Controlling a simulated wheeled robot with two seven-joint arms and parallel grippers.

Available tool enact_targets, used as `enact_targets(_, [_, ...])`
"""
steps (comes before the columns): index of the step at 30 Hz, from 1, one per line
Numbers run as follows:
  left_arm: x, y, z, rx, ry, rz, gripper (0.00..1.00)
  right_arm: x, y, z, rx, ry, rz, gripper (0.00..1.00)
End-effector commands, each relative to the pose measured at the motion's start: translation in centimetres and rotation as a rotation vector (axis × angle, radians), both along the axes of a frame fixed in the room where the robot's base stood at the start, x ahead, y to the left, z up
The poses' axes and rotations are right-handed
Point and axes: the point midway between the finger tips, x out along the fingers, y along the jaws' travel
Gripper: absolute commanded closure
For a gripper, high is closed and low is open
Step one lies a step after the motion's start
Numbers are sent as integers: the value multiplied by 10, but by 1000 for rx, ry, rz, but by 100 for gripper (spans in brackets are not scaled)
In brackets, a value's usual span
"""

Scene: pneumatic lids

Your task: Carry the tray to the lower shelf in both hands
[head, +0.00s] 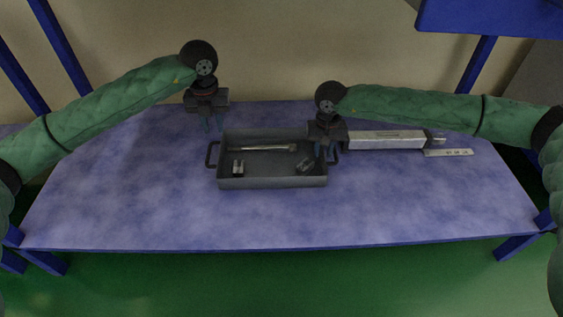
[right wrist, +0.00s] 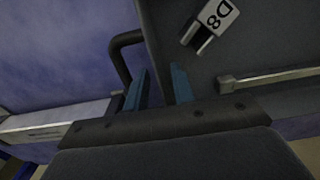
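The grey tray (head: 272,183) sits on the blue mottled table top, with a dark loop handle (head: 209,155) at its left end and another at its right end. It holds a thin metal rod and two small metal parts. My left gripper (head: 212,126) is open and empty, above and behind the tray's left end. My right gripper (head: 326,152) is open over the tray's right end. In the right wrist view its blue fingers (right wrist: 160,87) stand apart near the tray's end wall and handle (right wrist: 122,50). I cannot tell whether they touch the tray.
A silver pneumatic cylinder (head: 385,140) lies right of the tray, close to my right gripper. A small labelled strip (head: 448,153) lies beyond it. A blue board (head: 490,15) hangs at the upper right. The table's front (head: 280,222) and left parts are clear.

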Motion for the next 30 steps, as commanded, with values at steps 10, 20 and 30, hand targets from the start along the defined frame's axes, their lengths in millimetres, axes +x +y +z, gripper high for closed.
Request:
enact_targets(10, [0,0,1,0,0,0,75,1,0,52,1,-3,0,75])
enact_targets(20, [0,0,0,0,-1,0,75,1,0,105,1,-1,0,75])
enact_targets(30, [0,0,0,0,-1,0,75,0,0,118,0,0,0,75])
